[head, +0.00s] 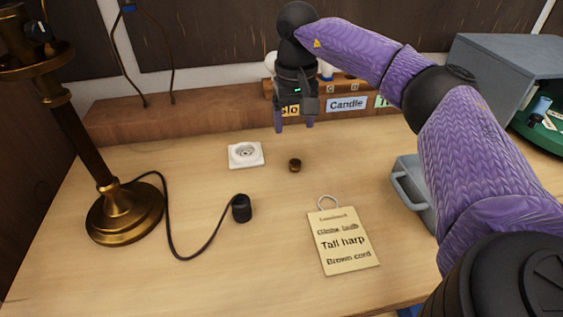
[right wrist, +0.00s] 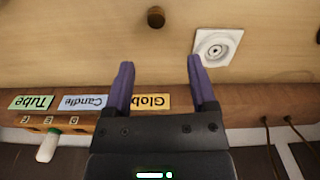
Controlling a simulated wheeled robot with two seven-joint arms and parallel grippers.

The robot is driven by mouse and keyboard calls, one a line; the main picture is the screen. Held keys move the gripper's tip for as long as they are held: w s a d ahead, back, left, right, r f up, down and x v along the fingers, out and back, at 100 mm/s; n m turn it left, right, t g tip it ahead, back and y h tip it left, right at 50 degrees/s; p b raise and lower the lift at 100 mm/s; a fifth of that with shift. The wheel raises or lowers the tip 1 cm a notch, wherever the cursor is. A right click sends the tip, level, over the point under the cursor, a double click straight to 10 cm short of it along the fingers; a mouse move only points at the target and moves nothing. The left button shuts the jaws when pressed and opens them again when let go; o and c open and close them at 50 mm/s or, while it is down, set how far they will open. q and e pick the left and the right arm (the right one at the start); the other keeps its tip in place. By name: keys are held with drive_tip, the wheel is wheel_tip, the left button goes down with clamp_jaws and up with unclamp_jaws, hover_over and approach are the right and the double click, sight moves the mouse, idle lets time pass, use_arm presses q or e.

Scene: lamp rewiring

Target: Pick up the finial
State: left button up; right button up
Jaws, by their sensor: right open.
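The finial, a small round brass-brown piece (head: 295,165), stands on the wooden table. It also shows in the right wrist view (right wrist: 156,17) at the top edge, past the fingertips and roughly in line with the gap between them. My right gripper (head: 294,126) hangs fingers down above the back of the table, near the labelled wooden rack and behind the finial. Its two purple fingers are apart with nothing between them, as the right wrist view (right wrist: 160,62) shows. My left gripper is not in view.
A white square socket plate (head: 245,154) lies left of the finial. A brass lamp (head: 124,212) has a black cord ending in a black plug or socket (head: 241,208). A tag (head: 342,241) reads "Tall harp" and "Brown cord". A grey tray (head: 408,184) is at right.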

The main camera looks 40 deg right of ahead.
sight(295, 161)
drive_tip(key=f+b, duration=0.1)
drive_tip(key=f, duration=0.2)
drive_tip(key=f+b, duration=0.1)
drive_tip(key=f, duration=0.2)
drive_tip(key=f+b, duration=0.1)
drive_tip(key=f, duration=0.2)
drive_tip(key=shift+s+d+f, duration=0.2)
drive_tip(key=shift+d+f, duration=0.05)
drive_tip(key=shift+f, duration=0.4)
drive_tip(key=shift+r, duration=0.1)
drive_tip(key=shift+c, duration=0.4)
drive_tip(key=c, duration=0.7)
clamp_jaws()
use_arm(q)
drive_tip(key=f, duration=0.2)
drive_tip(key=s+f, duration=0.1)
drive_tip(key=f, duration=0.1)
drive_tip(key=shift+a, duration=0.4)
